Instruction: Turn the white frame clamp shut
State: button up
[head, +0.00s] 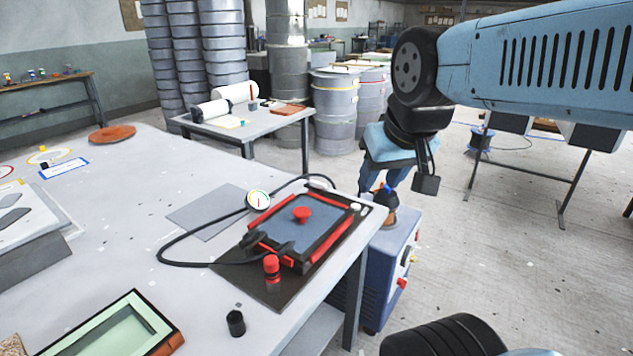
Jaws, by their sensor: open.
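A dark rectangular mould frame with a blue-grey inner sheet (300,222) and red edge strips lies on a dark board on the table. A small whitish piece (357,207) at its far right corner looks like the white clamp; it is too small to tell how it is turned. My gripper (384,188) points down, open, to the right of that far corner and apart from the whitish piece. I see nothing held between its light blue fingers.
A dial gauge (258,200) and a looping black hose (172,243) lie left of the frame. A blue cabinet (382,272) stands beside the table's right edge. A green-lined tray (118,330) and a small black cup (236,322) are at the front. The middle left tabletop is mostly clear.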

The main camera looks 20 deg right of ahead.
aim_at(319, 187)
jog(key=u, duration=0.85)
jog(key=k, duration=0.8)
jog(key=z, duration=0.75)
jog(key=i, duration=1)
jog(key=u, duration=0.05)
